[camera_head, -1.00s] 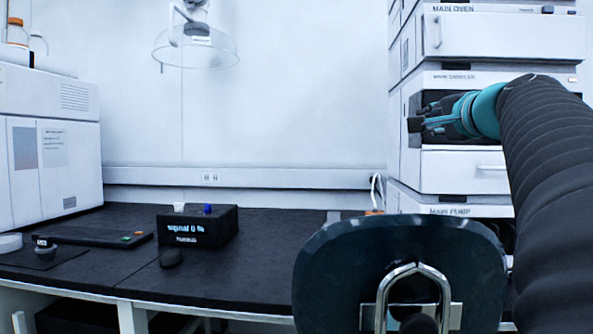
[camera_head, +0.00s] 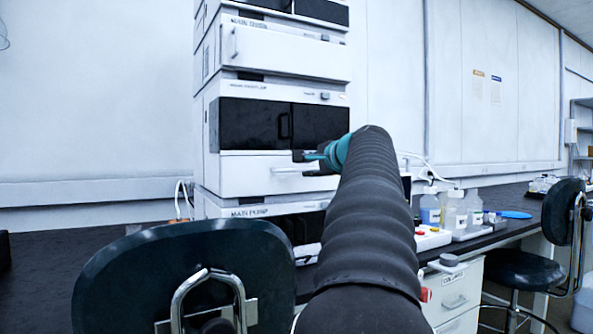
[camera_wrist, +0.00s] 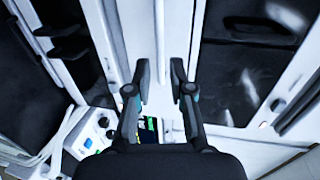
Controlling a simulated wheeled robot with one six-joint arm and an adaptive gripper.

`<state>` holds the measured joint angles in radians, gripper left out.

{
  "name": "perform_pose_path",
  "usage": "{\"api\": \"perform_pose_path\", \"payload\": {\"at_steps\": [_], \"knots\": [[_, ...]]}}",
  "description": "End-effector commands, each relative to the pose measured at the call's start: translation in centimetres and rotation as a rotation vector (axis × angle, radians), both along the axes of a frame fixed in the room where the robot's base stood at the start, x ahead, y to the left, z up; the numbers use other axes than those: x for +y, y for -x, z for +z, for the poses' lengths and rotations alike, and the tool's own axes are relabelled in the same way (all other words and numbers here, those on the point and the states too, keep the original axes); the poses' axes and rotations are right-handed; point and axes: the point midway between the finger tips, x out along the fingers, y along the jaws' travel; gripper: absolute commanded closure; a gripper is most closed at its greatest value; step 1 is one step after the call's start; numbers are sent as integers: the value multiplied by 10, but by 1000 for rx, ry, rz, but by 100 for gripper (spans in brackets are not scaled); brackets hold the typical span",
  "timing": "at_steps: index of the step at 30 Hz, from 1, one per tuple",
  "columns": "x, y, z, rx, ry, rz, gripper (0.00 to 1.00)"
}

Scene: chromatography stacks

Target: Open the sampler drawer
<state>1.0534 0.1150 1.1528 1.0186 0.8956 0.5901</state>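The sampler is the module with the dark double doors in the stack, and its white drawer (camera_head: 245,176) lies below those doors. The drawer appears closed. Its slim horizontal handle (camera_head: 284,170) is at the drawer front's right part. My gripper (camera_head: 303,156) is in front of the drawer's upper right, close to the handle in the picture. In the wrist view my gripper (camera_wrist: 160,84) is open, with its two fingers apart. A pale bar that looks like the drawer handle (camera_wrist: 160,35) runs lengthwise beyond the fingertips, in line with the gap. Contact cannot be told.
Dark sampler doors (camera_head: 260,125) with a handle are just above the drawer. The pump module (camera_head: 255,211) is below. A chair back (camera_head: 185,275) stands in front of the stack. Bottles (camera_head: 452,210) and a small device with coloured buttons (camera_head: 432,237) are on the bench at right.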

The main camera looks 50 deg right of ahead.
Motion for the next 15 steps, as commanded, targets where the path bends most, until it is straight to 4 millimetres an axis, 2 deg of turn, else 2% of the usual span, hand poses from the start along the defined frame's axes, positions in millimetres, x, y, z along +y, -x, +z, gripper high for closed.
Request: {"api": "perform_pose_path", "payload": {"at_steps": [1,7,15], "knots": [[-3,-10,-3,1,-2,3,78],[-12,-41,-9,1,-1,2,78],[-19,-62,-13,0,0,0,78]]}}
